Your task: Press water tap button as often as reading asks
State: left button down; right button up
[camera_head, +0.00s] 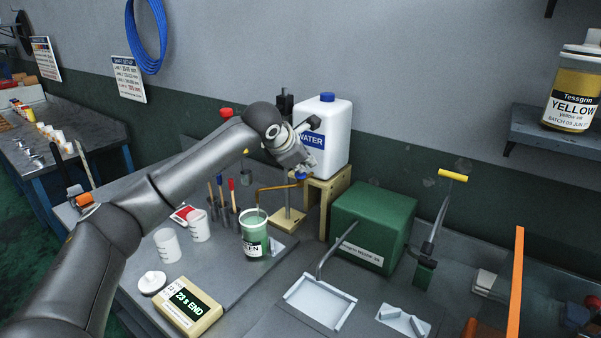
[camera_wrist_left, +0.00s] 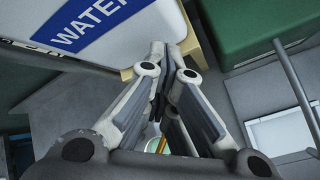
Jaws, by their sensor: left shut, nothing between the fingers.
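The white water jug (camera_head: 335,130) with a blue cap and a blue WATER label stands on a wooden stand (camera_head: 325,200). Its label also shows in the left wrist view (camera_wrist_left: 90,25). A brass tap spout (camera_head: 270,189) reaches left over a cup (camera_head: 254,240) with a dark label and greenish contents. A small blue tap button (camera_head: 300,177) shows just below my left gripper (camera_head: 306,166). The gripper is shut and empty, pointing down; contact with the button cannot be told. In the wrist view its fingers (camera_wrist_left: 172,70) hide the button. A yellowish display box (camera_head: 188,305) reads "23 s END".
A green machine (camera_head: 372,225) stands right of the jug. White beakers (camera_head: 167,245), a tool rack (camera_head: 226,215) and a white lid (camera_head: 152,282) stand left of the cup. A white tray (camera_head: 318,302) lies in front of the machine.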

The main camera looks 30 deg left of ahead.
aim_at(304, 174)
dwell(0.4)
pick_arm(q)
jog(key=shift+r+p, duration=0.65)
jog(key=shift+r, duration=0.3)
notch_tip(304, 174, up, 5)
jog(key=p, duration=0.3)
dwell(0.7)
dwell(1.0)
